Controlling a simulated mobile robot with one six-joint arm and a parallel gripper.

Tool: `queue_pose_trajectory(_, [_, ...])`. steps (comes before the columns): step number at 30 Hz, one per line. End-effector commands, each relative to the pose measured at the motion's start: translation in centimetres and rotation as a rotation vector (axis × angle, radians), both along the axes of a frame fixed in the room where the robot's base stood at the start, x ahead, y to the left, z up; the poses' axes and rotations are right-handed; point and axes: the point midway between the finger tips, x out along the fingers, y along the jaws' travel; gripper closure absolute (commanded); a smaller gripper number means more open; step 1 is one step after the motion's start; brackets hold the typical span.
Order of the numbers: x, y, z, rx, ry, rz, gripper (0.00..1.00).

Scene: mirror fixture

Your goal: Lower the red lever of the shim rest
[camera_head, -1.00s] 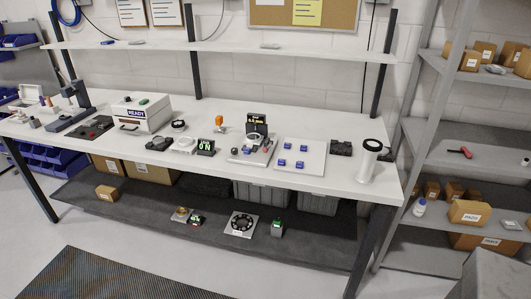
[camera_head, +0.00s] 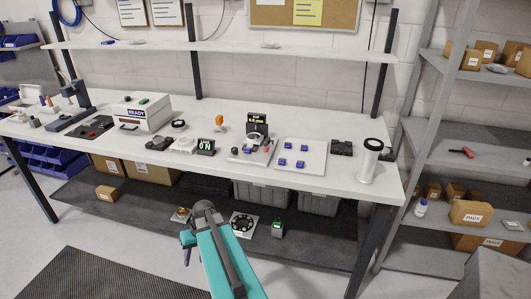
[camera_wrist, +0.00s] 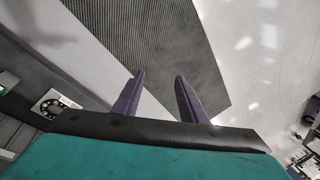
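A fixture (camera_head: 245,156) with a small dark display on top stands on the middle of the white workbench. A small red part (camera_head: 267,149) shows at its right side. It looks like the red lever, but its shape and angle are too small to tell. My gripper (camera_head: 187,248) is low in front of the bench, below the tabletop and well away from the fixture. In the wrist view my gripper (camera_wrist: 160,80) has its two purple fingers apart with nothing between them. The fixture is not in the wrist view.
A white plate (camera_head: 316,150) with several blue blocks sits right of the fixture. A small readout (camera_head: 206,147) stands to its left, and a white cylinder (camera_head: 369,162) near the bench's right end. The lower shelf (camera_head: 130,205) holds boxes. A dark ribbed mat (camera_wrist: 150,45) lies on the floor.

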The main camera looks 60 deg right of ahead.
Motion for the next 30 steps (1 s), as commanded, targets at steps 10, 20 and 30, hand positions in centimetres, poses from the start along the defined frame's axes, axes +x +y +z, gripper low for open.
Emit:
queue_pose_trajectory(10, [0.9, -13.1, 10.1, -0.061, -0.204, -0.148, 0.62])
queue_pose_trajectory(20, [-2.2, -24.4, 20.5, -0.156, -0.374, -0.263, 0.62])
queue_pose_trajectory(30, [-8.8, -33.7, 30.8, -0.279, -0.510, -0.372, 0.62])
